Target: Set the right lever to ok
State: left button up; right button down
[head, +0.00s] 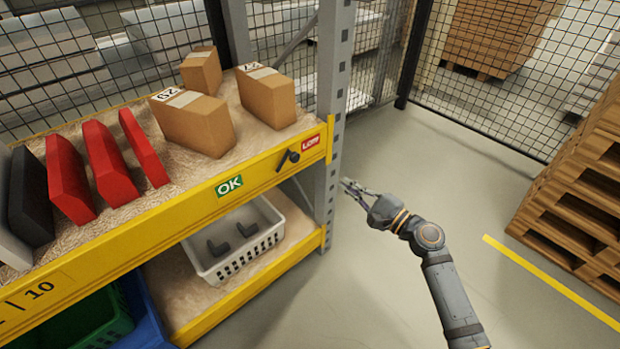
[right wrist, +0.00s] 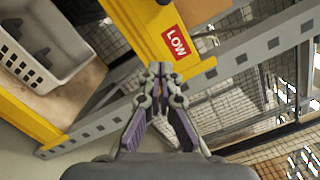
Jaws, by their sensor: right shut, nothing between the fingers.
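A small black lever (head: 288,160) sits on the front of the yellow shelf beam (head: 170,222). It lies between the green OK label (head: 229,186) on its left and the red LOW label (head: 311,144) on its right. Its bar slants, lower end toward OK; I cannot tell which end is the handle. My right gripper (head: 350,187) is shut and empty, right of the rack post and apart from the lever. In the right wrist view, its closed fingertips (right wrist: 160,70) appear below the LOW label (right wrist: 175,42); the lever is not clearly visible there. My left gripper is out of view.
The grey rack post (head: 333,110) stands between lever and gripper. A white basket (head: 235,240) sits below. Pallets (head: 580,200) stand at right. The floor between is clear.

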jog(key=shift+r, duration=0.25)
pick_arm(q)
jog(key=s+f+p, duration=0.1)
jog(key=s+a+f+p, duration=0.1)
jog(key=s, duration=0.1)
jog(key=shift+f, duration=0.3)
pick_arm(e)
jog(key=w+a+r, duration=0.2)
jog(key=w+a, duration=0.4)
jog(key=a, duration=0.3)
jog(key=shift+a+r, duration=0.25)
jog(key=shift+a, duration=0.1)
